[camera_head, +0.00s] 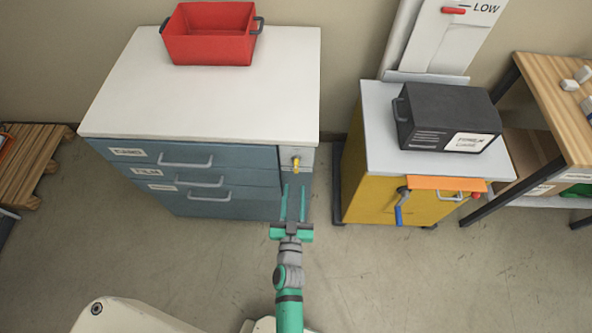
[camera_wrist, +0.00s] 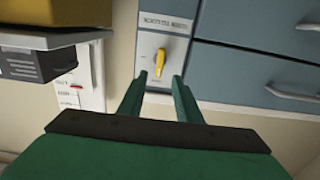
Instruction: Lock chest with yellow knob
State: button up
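The chest (camera_head: 215,180) is blue-grey with a white top and several labelled drawers, all looking shut. Its yellow knob (camera_head: 296,164) sits on a pale panel at the chest's right front edge. In the wrist view the yellow knob (camera_wrist: 160,62) stands roughly upright on the panel, under a label too small to read. My gripper (camera_head: 294,190) is in front of the chest, its green fingers pointing at the panel. In the wrist view the gripper (camera_wrist: 159,80) is open, fingers apart and empty, with the knob seen between and beyond the tips. I cannot tell the exact gap to the knob.
A red bin (camera_head: 210,40) stands on the chest top. A yellow cabinet (camera_head: 375,200) with a blue-handled crank (camera_head: 399,214) and a black case (camera_head: 415,120) on top stands right of the chest. A wooden-topped table (camera_head: 560,130) is far right. The floor in front is clear.

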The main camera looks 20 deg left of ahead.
aim_at(296, 169)
jog(key=x, duration=0.8)
jog(key=shift+w, duration=0.3)
grip_shut()
